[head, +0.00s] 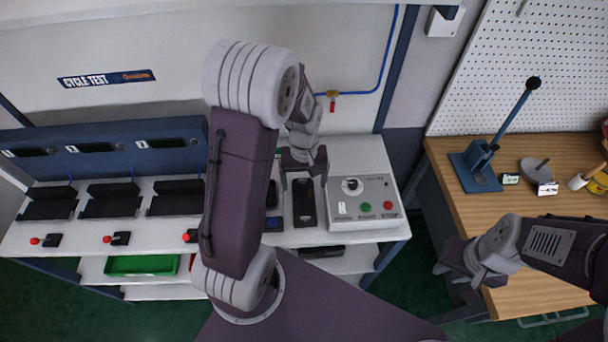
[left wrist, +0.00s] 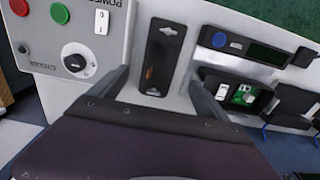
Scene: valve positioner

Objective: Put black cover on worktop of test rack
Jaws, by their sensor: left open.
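The black cover (head: 304,203), an oblong plate with cut-outs, lies on the white worktop (head: 345,240) of the test rack, left of the grey control box. It also shows in the left wrist view (left wrist: 158,62). My left gripper (head: 304,180) is open above the cover, with one finger toward each long side. In the left wrist view the fingers (left wrist: 160,92) stand apart with nothing between them, and the cover lies just beyond them. My right gripper (head: 455,277) hangs by the left edge of the wooden bench, its fingers apart and empty.
The control box (head: 363,197) with a knob and buttons stands close right of the cover. Test stations with black lids (head: 110,200) line the rack to the left. An open station holds a green board (left wrist: 243,96). The bench (head: 450,175) carries a lever press (head: 480,160).

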